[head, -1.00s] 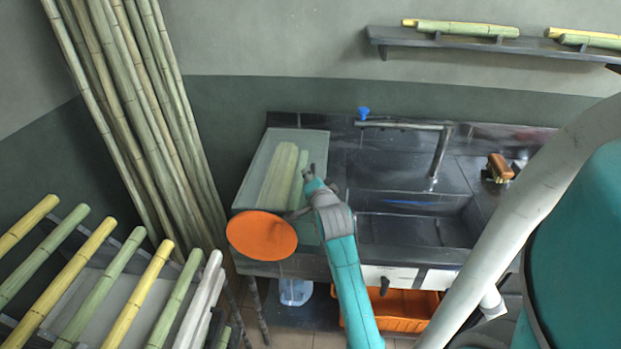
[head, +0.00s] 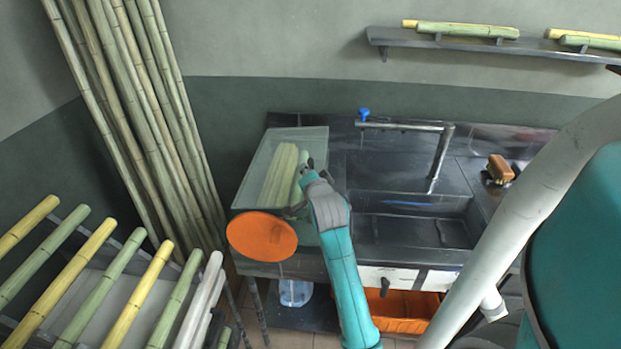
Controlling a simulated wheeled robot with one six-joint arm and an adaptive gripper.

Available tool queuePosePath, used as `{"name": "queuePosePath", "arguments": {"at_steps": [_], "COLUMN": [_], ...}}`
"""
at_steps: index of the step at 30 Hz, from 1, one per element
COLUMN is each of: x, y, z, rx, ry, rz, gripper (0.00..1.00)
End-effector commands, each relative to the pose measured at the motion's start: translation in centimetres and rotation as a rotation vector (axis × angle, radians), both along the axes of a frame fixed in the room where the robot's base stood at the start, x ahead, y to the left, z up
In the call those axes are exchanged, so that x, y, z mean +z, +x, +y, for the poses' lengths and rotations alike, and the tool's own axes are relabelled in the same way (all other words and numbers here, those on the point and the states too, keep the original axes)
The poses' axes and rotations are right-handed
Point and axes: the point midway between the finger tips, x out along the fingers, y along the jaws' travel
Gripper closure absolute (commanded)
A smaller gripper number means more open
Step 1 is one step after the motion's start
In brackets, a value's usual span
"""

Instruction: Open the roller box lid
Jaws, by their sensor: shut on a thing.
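The roller box lid (head: 258,165) is a clear, glassy panel over the left part of the dark metal counter in the head view. Pale green and yellow lengths (head: 280,172) show through it. My gripper (head: 304,186) is at the panel's right side, its dark fingers reaching left over the edge. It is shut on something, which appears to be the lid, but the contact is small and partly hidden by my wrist. How far the lid is raised is hard to tell. An orange disc (head: 261,236) stands at the box's front.
A tap (head: 440,150) and sink basin (head: 412,230) lie right of the box. A brown block (head: 500,168) sits further right. Canes lean at the left wall and lie on a rack (head: 75,300) in front. An orange crate (head: 405,308) is below the counter.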

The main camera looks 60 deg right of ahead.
Motion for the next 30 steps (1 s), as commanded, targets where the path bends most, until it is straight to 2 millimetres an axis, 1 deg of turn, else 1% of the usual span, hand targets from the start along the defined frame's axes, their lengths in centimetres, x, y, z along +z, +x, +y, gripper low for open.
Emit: {"name": "queuePosePath", "arguments": {"at_steps": [1,8,15,21,26,30], "x": [1.1,4.9,8.4,10.7,12.0,12.8], "y": [0.5,2.7,5.9,9.1,11.9,14.5], "z": [0.2,1.1,2.5,3.9,5.0,6.1], "rx": [0.003,0.004,0.005,0.005,0.005,0.005], "ry": [-0.018,-0.094,-0.179,-0.252,-0.31,-0.361], "rz": [0.021,0.2,0.414,0.592,0.733,0.858], "gripper": [1.0,1.0,1.0,1.0,1.0,1.0]}}
